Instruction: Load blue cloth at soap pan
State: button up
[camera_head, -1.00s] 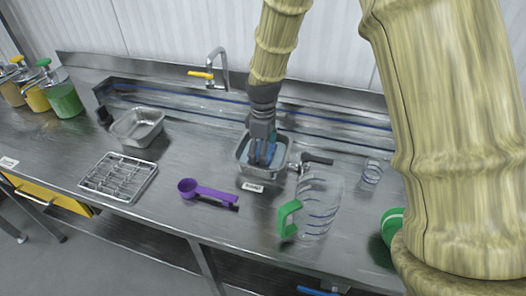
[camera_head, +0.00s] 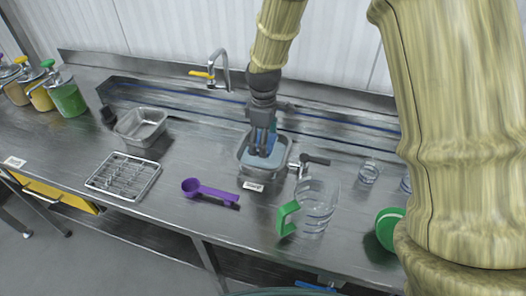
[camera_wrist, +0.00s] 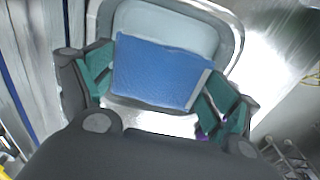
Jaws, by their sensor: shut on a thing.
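The soap pan (camera_head: 284,158) is a small metal pan with bluish liquid and a label at its front. It stands on the steel counter in front of the tap. My gripper (camera_head: 262,150) points down inside the pan's rim. In the wrist view my gripper (camera_wrist: 160,75) has a teal-padded finger on each side of the blue cloth (camera_wrist: 158,73) and is shut on it. The cloth lies over the pan's pale blue liquid (camera_wrist: 165,24). In the head view the fingers hide most of the cloth (camera_head: 271,141).
A purple scoop (camera_head: 212,193), a wire rack (camera_head: 123,177) and an empty metal pan (camera_head: 141,124) lie left. A clear jug with green handle (camera_head: 316,208), a dark-handled tool (camera_head: 314,159) and a glass (camera_head: 369,172) stand right. The front counter between rack and scoop is clear.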

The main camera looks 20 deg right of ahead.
jog(key=shift+r+p, duration=1.3)
jog(key=shift+r, duration=0.5)
dwell(0.9)
jog(key=shift+r+p, duration=1.8)
jog(key=shift+r, duration=0.25)
jog(key=shift+f, duration=0.1)
